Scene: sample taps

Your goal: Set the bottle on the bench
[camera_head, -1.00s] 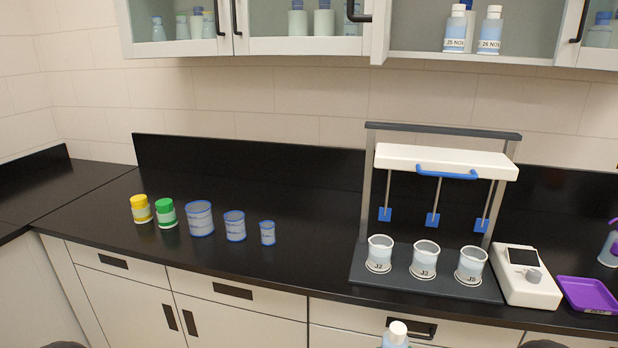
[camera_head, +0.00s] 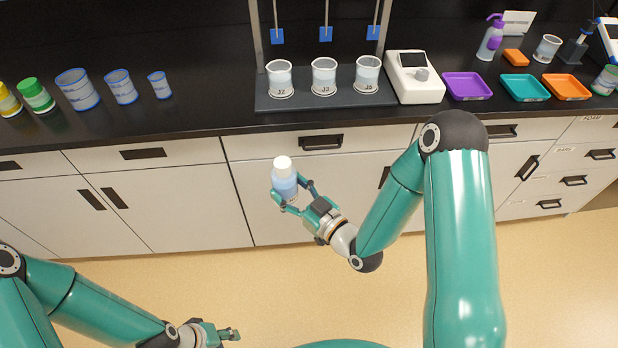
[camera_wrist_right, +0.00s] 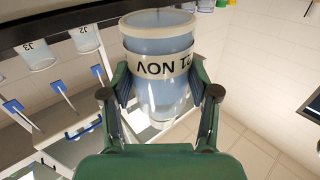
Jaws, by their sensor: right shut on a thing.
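The bottle (camera_head: 285,181) has a white cap and pale blue contents. My right gripper (camera_head: 293,196) is shut on it and holds it upright in front of the cabinet doors, short of the bench's front edge. In the right wrist view the bottle (camera_wrist_right: 158,75) sits between the two fingers, with its label upside down. The black bench (camera_head: 200,112) runs across the top of the head view. My left gripper (camera_head: 232,334) is low at the left, over the floor and away from the bottle; its finger opening is too small to tell.
Several beakers (camera_head: 324,76) stand on a dark jar-test stand (camera_head: 300,101). A white device (camera_head: 414,77) and a purple tray (camera_head: 467,86) are to its right. Blue-rimmed cups (camera_head: 120,86) and green-capped (camera_head: 36,95) and yellow-capped jars are left. Bare bench lies between cups and stand.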

